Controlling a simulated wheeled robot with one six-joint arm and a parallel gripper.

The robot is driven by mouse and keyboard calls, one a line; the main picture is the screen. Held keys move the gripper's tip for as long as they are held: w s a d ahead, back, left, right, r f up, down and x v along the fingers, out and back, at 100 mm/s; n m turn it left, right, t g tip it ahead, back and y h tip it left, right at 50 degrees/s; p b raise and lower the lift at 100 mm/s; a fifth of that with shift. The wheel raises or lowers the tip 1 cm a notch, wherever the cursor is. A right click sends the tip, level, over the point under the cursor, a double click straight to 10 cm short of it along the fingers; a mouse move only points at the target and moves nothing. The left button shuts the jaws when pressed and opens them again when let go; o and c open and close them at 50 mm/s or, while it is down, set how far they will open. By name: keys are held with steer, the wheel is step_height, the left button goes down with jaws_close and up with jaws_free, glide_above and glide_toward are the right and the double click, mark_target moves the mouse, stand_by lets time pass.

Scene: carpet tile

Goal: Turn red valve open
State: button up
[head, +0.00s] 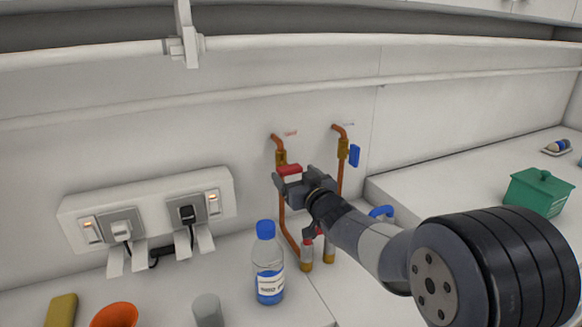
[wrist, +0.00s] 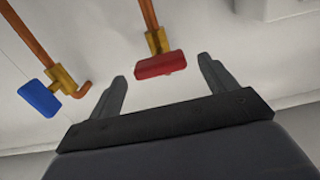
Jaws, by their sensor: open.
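The red valve handle (head: 290,170) sits on a brass valve body (head: 281,157) on the left copper pipe against the white wall. In the wrist view the red handle (wrist: 160,65) lies crosswise just beyond and between my two fingertips. My gripper (wrist: 162,68) is open, with a finger on each side of the handle and no contact that I can make out. In the head view my gripper (head: 283,179) reaches the handle from the right and covers part of the pipe. A blue valve handle (head: 355,156) hangs on the right copper pipe; it also shows in the wrist view (wrist: 39,98).
A blue-capped bottle (head: 268,265) stands below the pipes. A socket panel (head: 148,213) with plugs is on the wall at left. The wall around the handle is clear.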

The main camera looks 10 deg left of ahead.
mark_target(292, 173)
steer(key=shift+p+x, duration=0.3)
steer(key=shift+x, duration=1.5)
steer(key=shift+s, duration=0.1)
steer(key=c, duration=1)
